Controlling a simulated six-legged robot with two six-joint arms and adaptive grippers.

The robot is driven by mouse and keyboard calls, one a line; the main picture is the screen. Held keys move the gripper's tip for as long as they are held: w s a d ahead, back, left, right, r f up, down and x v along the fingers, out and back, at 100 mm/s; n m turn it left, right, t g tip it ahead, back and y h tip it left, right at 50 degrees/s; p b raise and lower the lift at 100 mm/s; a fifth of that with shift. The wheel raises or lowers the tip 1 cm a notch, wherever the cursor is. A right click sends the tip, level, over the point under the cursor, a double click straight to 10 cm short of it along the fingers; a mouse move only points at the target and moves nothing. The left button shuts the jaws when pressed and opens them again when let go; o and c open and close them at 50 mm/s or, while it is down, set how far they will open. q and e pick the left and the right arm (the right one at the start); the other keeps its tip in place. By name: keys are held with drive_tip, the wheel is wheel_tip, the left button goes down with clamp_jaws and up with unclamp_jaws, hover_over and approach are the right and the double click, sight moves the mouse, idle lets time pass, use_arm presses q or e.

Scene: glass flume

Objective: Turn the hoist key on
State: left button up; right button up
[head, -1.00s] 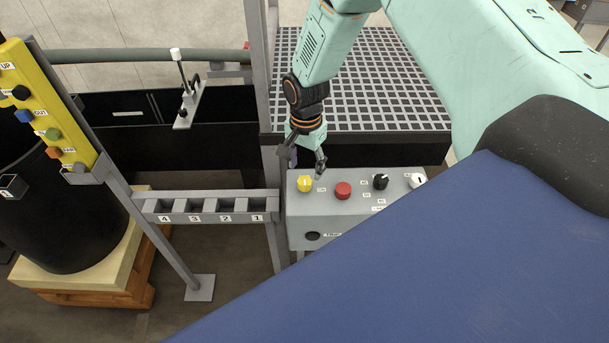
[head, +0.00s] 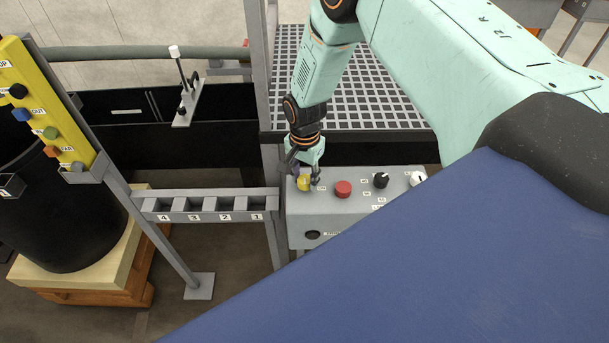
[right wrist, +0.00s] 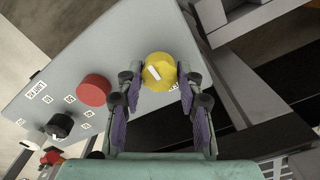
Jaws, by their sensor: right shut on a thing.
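The yellow round knob (head: 303,183) with a white mark sits at the left end of the grey control box (head: 330,207). It also shows in the right wrist view (right wrist: 159,71), its white mark slanted. My right gripper (head: 304,179) is down at the knob from above, its fingers on either side of it. In the right wrist view my right gripper (right wrist: 158,88) is shut on the yellow knob. The label beside the knob is too small to read. My left gripper is not in view.
On the same box are a red button (head: 343,189), a black knob (head: 380,180) and a white-and-black knob (head: 417,178). A grey rack (head: 210,205) with numbered slots stands to the left. A yellow pendant (head: 50,110) with several coloured buttons is at far left. A grating platform (head: 350,90) lies behind.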

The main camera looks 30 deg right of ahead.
drive_tip(key=c, duration=0.6)
drive_tip(key=shift+n, duration=0.3)
drive_tip(key=shift+w+n+b, duration=0.1)
drive_tip(key=shift+n+b, duration=0.2)
drive_tip(key=shift+n, duration=0.5)
drive_tip(key=n+b, duration=0.1)
drive_tip(key=n, duration=0.3)
drive_tip(key=shift+n, duration=0.3)
drive_tip(key=n+b, duration=0.1)
drive_tip(key=n, duration=0.4)
drive_tip(key=n+b, duration=0.1)
drive_tip(key=n, duration=0.4)
drive_tip(key=shift+w+r+n+b, duration=0.1)
drive_tip(key=shift+r+n+b, duration=0.05)
drive_tip(key=shift+n+b, duration=0.25)
